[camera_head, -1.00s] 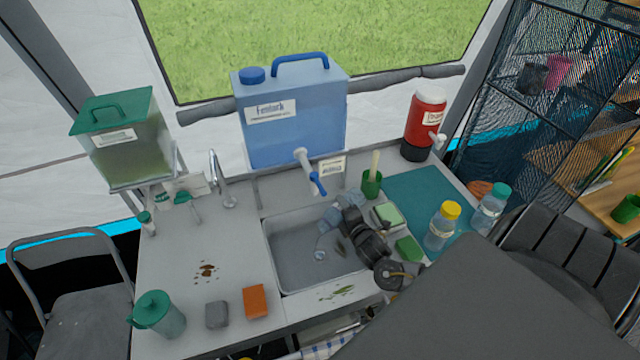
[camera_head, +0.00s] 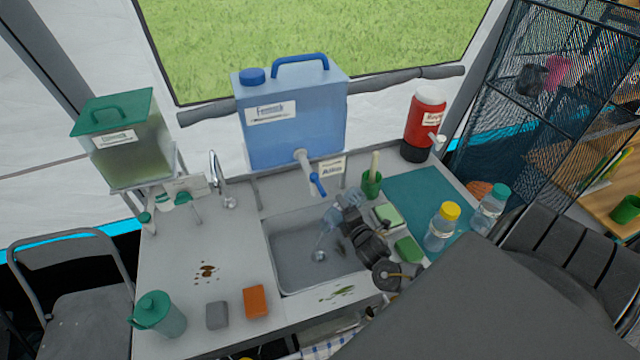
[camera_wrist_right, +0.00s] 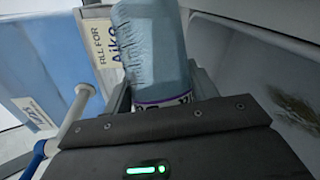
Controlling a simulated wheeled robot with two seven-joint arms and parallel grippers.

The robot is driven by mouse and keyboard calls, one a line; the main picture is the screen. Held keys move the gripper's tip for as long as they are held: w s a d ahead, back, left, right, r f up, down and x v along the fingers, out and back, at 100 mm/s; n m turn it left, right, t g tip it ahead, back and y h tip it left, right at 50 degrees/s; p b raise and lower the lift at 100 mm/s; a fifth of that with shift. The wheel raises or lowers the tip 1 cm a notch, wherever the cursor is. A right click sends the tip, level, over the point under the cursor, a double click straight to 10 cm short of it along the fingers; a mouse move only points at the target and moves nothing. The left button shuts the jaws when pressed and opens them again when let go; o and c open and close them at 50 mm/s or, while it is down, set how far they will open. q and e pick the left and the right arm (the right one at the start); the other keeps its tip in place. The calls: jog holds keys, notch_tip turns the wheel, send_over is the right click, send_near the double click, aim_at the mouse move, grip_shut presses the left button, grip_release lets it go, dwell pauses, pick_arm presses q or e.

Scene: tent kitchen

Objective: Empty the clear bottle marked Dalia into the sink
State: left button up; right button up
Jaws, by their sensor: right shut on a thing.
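My right gripper (camera_head: 347,206) is over the sink (camera_head: 284,268), shut on a clear bluish bottle (camera_head: 331,217). In the right wrist view the bottle (camera_wrist_right: 150,45) fills the space between the fingers and has a white band with purple marks. The band's name is hidden by my gripper. In the head view the bottle is tilted, its lower end pointing down and left above the basin, near the drain (camera_head: 320,256). A pale narrow shape hangs below it; I cannot tell whether it is bottle neck or water. My left gripper is not in view.
A blue water container (camera_head: 290,125) with a tap stands behind the sink. A yellow-capped bottle (camera_head: 441,230) and a teal-capped bottle (camera_head: 489,210) stand right. A green sponge (camera_head: 408,249) lies by the sink. An orange sponge (camera_head: 256,301) and a green jug (camera_head: 158,315) are left.

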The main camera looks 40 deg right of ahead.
jog(key=shift+a+r+n+t+h+p, duration=0.15)
jog(key=shift+a+r+n+h+p, duration=0.05)
jog(key=shift+r+n+p, duration=0.2)
jog(key=shift+a+r+n+t+h+p, duration=0.15)
jog(key=shift+r+n+h+p, duration=0.05)
jog(key=shift+r+n+p, duration=0.2)
dwell(0.5)
